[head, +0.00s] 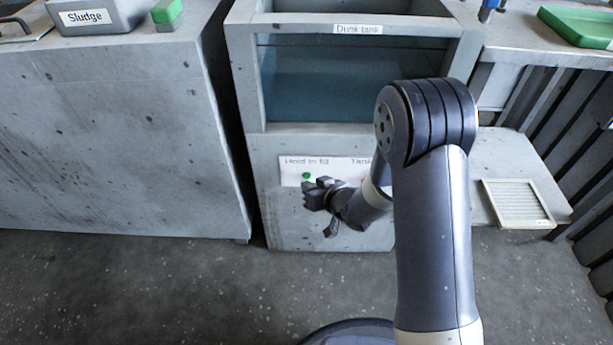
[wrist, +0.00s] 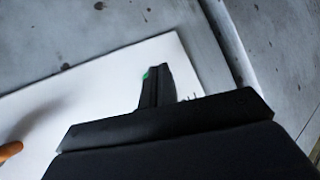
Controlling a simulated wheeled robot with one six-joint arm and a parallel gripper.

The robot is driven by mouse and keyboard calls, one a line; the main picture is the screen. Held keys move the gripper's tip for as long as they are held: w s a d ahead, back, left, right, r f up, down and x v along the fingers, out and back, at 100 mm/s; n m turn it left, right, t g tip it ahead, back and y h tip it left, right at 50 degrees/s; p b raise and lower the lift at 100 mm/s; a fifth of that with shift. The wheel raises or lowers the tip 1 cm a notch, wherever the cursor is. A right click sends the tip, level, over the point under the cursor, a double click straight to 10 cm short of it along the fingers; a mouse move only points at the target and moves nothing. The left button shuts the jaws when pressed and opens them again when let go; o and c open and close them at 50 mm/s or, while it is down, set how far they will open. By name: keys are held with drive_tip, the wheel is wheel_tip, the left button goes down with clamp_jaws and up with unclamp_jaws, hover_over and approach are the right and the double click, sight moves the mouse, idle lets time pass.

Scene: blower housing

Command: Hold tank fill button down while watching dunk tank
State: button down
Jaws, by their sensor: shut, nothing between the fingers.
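The dunk tank (head: 246,95) stands in the middle of the head view, with blue-tinted water (head: 320,88) showing behind its front window. Below the window is a white panel (head: 290,163) labelled "Hold to fill"; a second label to its right is partly hidden by my arm. The green fill button (head: 306,176) is on this panel under that label. My gripper (head: 310,192) is shut and empty, just in front of the button. In the wrist view, a sliver of the green button (wrist: 147,74) shows beside my shut fingertips (wrist: 157,70). I cannot tell whether they touch it.
A grey counter with a "Sludge" box (head: 95,18) and a green-topped block (head: 166,10) stands left. A green tray (head: 580,25) is at the upper right, above a low shelf with a white grate (head: 517,203). An orange object (wrist: 10,150) shows at the wrist view's left edge.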

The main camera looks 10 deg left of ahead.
drive_tip(key=shift+w+a, duration=0.1)
drive_tip(key=shift+w, duration=0.35)
drive_tip(key=shift+w+a, duration=0.1)
drive_tip(key=shift+w, duration=0.25)
idle(7.2)
